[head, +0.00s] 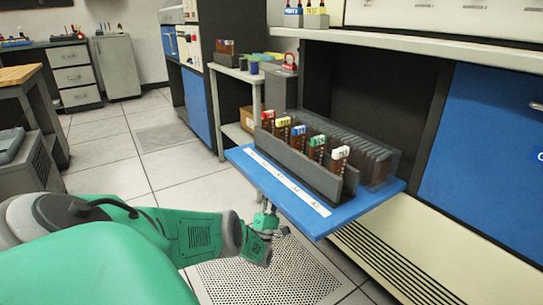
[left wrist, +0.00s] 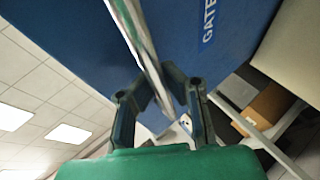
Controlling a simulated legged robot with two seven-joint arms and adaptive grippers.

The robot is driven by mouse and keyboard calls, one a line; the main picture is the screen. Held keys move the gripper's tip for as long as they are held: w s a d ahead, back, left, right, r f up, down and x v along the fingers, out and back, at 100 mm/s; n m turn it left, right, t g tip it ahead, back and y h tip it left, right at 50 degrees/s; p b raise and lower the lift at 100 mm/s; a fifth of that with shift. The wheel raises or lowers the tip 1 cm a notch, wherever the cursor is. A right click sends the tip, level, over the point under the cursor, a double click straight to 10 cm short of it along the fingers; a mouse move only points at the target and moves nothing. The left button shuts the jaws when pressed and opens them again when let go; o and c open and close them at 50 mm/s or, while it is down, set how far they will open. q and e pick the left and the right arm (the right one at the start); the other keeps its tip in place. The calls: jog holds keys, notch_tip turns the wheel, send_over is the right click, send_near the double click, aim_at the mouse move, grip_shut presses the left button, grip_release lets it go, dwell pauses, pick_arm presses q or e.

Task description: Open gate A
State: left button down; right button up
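A blue panel (head: 315,222) juts out, roughly level, from the dark cabinet opening, with a white lettered strip along its front. In the left wrist view, a blue face (left wrist: 235,60) bears a label reading "GATE" (left wrist: 209,20); the letter after it is cut off. A long pale bar (left wrist: 135,35) runs between the fingers of my left gripper (left wrist: 157,76). The fingertips close in on the bar from both sides and appear to touch it. In the head view, my left gripper (head: 266,218) is at the panel's front edge, partly hidden. My right gripper is not in view.
A closed blue door (head: 475,150) is at the right. A small shelf (head: 235,72) stands behind. Tiled floor is open at the left.

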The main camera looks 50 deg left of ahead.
pick_arm(q)
jog(key=shift+s+d+f+h, duration=0.1)
jog(key=shift+s+f+h, duration=0.05)
jog(key=shift+f, duration=0.2)
jog(key=shift+s+d+f+h, duration=0.1)
jog(key=shift+f+h, duration=0.05)
jog(key=shift+f, duration=0.2)
jog(key=c, duration=1.6)
grip_release()
jog(key=shift+a+f, duration=0.1)
jog(key=shift+f, duration=0.05)
jog(key=shift+o, duration=0.2)
jog(key=shift+w+a+f, duration=0.1)
jog(key=shift+a, duration=0.2)
